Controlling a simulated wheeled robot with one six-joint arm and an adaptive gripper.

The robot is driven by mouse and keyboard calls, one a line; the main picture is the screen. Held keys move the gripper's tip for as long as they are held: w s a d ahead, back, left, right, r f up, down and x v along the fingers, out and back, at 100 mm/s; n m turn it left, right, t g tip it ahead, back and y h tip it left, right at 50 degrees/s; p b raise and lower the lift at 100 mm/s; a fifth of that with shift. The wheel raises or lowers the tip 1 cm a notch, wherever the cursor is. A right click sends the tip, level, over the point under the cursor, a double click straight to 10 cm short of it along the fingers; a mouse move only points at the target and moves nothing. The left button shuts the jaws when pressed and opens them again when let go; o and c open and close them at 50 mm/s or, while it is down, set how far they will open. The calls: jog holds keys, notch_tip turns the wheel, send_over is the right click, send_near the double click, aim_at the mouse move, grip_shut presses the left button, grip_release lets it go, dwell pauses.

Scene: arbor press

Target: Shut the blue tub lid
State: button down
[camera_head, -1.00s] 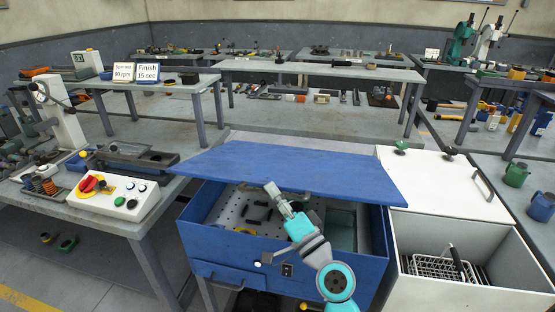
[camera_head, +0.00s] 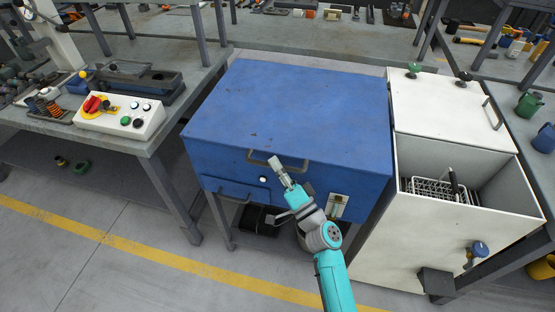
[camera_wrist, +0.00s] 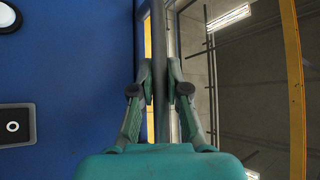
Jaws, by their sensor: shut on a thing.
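The blue tub (camera_head: 225,165) stands in the middle of the head view. Its blue lid (camera_head: 305,105) lies down over the top and hides the inside. Whether a thin gap is left at the front edge I cannot tell. A grey bar handle (camera_head: 295,166) is at the lid's front edge. My gripper (camera_head: 276,163) is at this handle, reaching up from below. In the wrist view my gripper (camera_wrist: 160,75) is shut on the grey handle bar (camera_wrist: 160,40), with one finger on each side. The blue front (camera_wrist: 70,90) is to the left.
A white tub (camera_head: 440,235) with its white lid (camera_head: 445,110) raised stands close on the right, with a wire basket (camera_head: 440,190) inside. A bench with a control box (camera_head: 120,115) is on the left. Floor is free in front on the left.

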jog(key=shift+s+a+f, duration=0.1)
jog(key=shift+f, duration=0.7)
jog(key=c, duration=1.2)
grip_release()
jog(key=shift+f, duration=0.1)
jog(key=shift+o, duration=0.2)
jog(key=shift+r, duration=0.2)
jog(key=shift+r, duration=0.1)
jog(key=v, duration=1.2)
